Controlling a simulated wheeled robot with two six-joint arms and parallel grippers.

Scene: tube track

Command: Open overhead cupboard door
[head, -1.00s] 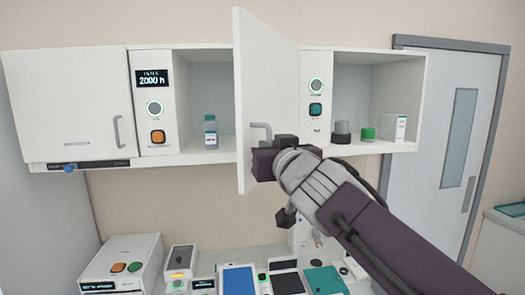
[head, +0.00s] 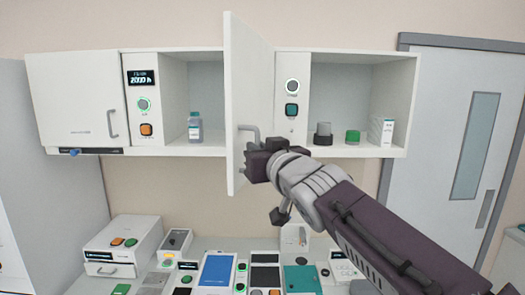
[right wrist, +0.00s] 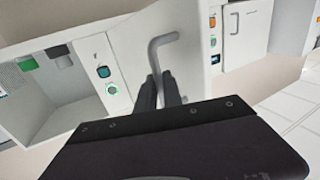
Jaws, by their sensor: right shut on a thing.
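The white overhead cupboard door (head: 246,85) stands swung out from the cupboard (head: 207,85), showing the inside with a bottle. Its grey bar handle (head: 250,130) is near the door's lower part. My right gripper (head: 258,158) is at this handle in the head view. In the right wrist view, the two dark fingers of my right gripper (right wrist: 160,92) are closed around the lower part of the grey handle (right wrist: 160,45). My left gripper is in neither view.
A closed cupboard door (head: 75,100) is at the left. An open shelf (head: 340,148) at the right holds a grey-lidded jar (head: 323,134), a green-capped item (head: 352,136) and a white box (head: 382,132). Several devices crowd the counter below. A grey door (head: 440,150) is at the right.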

